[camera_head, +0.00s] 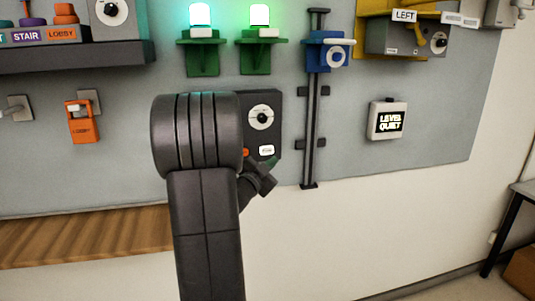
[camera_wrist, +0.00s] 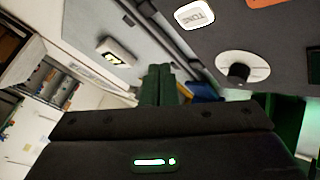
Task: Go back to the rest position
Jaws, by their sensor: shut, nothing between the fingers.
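My gripper (camera_head: 270,165) is mostly hidden behind my own arm in the head view, low in front of the wall panel. Its green fingers (camera_wrist: 158,85) show in the wrist view, shut together with nothing between them. The fingers are close to a dark box (camera_head: 275,110) with a round white dial (camera_head: 261,117). The dial also shows at the right in the wrist view (camera_wrist: 243,68). A white label (camera_head: 266,150) and an orange button (camera_head: 245,152) are on the box's lower part. My arm hides the box's left side.
A blue slider block (camera_head: 327,54) sits high on a dark vertical rail (camera_head: 311,130). Two glowing lamps (camera_head: 200,15) (camera_head: 260,15) stand on green brackets. An orange handset (camera_head: 83,121) hangs left. A wooden ledge (camera_head: 90,236) juts below.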

